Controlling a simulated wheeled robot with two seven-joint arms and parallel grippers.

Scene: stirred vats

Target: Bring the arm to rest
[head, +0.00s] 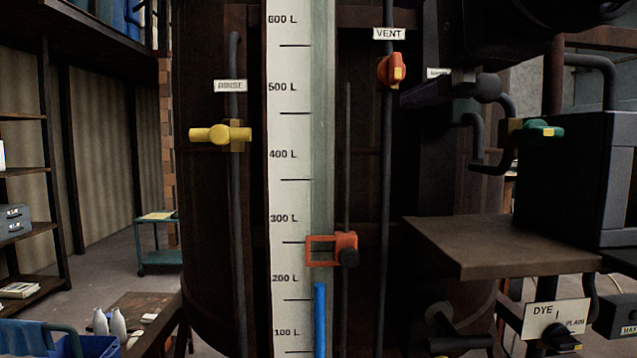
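A large dark vat (215,200) fills the middle. On its front is a white level scale (290,190) marked from 100 L to 600 L. A blue column (320,318) in the sight glass ends between 200 L and 300 L. An orange marker (347,249) with a dark knob sits above the column's top, a little below 300 L.
A yellow valve handle (220,135) lies level on the left pipe. A red-orange valve (392,71) is under the VENT label (389,34). A brown shelf (500,245) juts out at right, near a green handle (541,128) and a DYE sign (556,319).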

